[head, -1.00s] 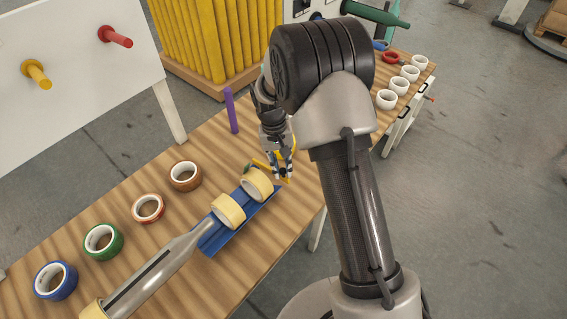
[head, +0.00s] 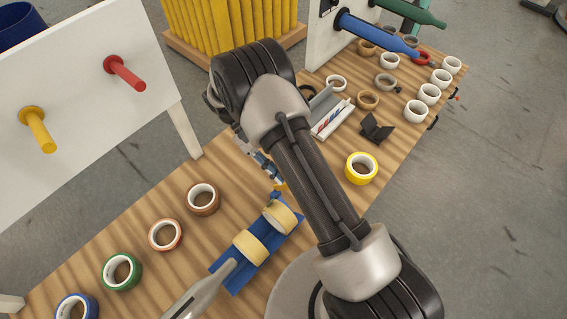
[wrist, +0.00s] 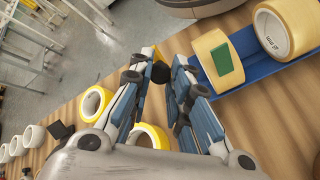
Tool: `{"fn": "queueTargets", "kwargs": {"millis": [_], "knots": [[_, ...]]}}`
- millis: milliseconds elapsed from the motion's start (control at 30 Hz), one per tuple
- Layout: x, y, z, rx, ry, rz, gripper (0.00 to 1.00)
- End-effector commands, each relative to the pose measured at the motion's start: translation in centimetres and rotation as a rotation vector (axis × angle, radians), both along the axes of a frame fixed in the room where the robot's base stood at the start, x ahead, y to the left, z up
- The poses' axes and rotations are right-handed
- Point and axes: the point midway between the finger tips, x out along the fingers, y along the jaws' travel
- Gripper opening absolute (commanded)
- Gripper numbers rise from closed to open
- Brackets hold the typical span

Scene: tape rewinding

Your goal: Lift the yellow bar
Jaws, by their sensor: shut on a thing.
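My gripper (head: 274,178) is low over the wooden table, just beyond the blue holder (head: 236,281) in the head view. A small bit of the yellow bar (head: 280,186) shows at its fingertips; my arm hides most of it. In the wrist view my gripper (wrist: 161,70) has its fingers drawn together around a small dark piece. A green square patch (wrist: 221,58) shows in front of a cream tape roll (wrist: 207,45). I cannot tell how far the bar is off the table.
Two cream tape rolls (head: 250,247) sit on the blue holder beside a grey shaft (head: 203,292). Several coloured rolls, such as a brown one (head: 203,198), lie to the left. A yellow roll (head: 361,168) and white rolls lie right. A white board with pegs (head: 95,100) stands behind.

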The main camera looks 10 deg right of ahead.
Motion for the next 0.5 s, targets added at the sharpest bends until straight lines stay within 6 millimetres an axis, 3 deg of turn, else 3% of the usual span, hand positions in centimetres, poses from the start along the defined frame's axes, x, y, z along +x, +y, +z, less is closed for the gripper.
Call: {"fn": "queueTargets", "kwargs": {"millis": [500], "knots": [[-0.07,0.80,-0.03,-0.065,0.088,0.002,0.00]]}}
